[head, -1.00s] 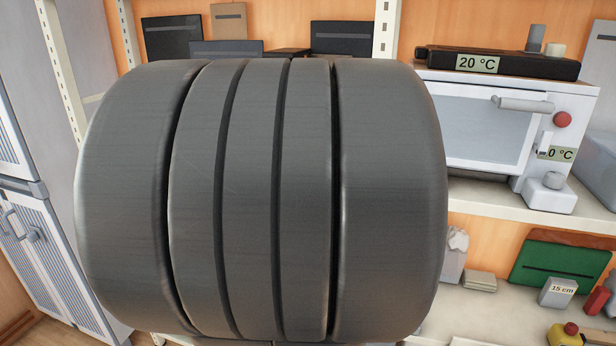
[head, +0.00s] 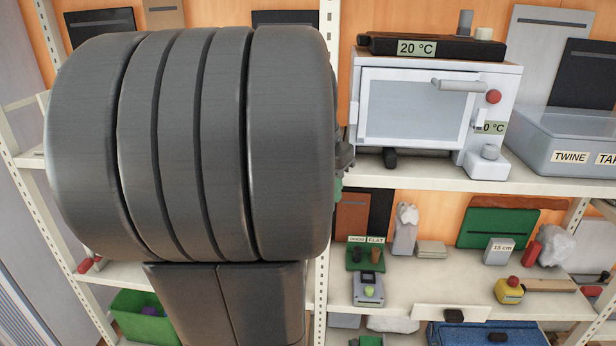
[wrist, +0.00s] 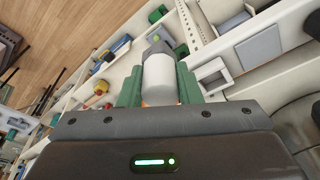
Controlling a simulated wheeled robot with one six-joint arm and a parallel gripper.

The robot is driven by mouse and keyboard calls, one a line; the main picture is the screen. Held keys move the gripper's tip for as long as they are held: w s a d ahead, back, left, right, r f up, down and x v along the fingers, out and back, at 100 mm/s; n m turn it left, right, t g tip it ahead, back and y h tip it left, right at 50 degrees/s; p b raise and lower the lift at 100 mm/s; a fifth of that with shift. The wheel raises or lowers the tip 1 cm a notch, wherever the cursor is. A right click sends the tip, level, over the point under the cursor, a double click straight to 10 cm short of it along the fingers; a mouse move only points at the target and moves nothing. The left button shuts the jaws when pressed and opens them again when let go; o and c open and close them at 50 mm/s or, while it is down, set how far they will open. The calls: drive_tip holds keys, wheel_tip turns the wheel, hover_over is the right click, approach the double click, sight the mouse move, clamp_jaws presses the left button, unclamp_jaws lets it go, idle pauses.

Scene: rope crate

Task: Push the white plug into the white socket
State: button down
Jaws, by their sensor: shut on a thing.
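In the wrist view, my gripper (wrist: 159,72) has green fingers on both sides of a white, rounded piece, which I take to be the white plug (wrist: 159,84). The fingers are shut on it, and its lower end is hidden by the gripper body. In the head view my arm hides nearly all of the gripper and the plug. I cannot make out the white socket for certain in either view.
A white oven (head: 420,110) stands on the upper shelf, with a clear bin (head: 565,140) to its right. On the shelf below are a grey device (head: 368,290), a green block with pegs (head: 365,258) and a yellow button box (head: 509,291). A white shelf post (head: 322,200) stands beside my arm.

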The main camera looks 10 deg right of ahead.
drive_tip(key=shift+w+p, duration=2.1)
drive_tip(key=shift+w, duration=3.15)
drive_tip(key=shift+a+b+x, duration=0.2)
drive_tip(key=shift+b+x, duration=0.6)
drive_tip(key=shift+x, duration=0.5)
drive_tip(key=shift+s+f, duration=0.1)
drive_tip(key=shift+s, duration=0.15)
drive_tip(key=c, duration=0.9)
unclamp_jaws()
drive_tip(key=shift+c, duration=0.2)
drive_tip(key=v, duration=1.4)
drive_tip(key=shift+b, duration=0.45)
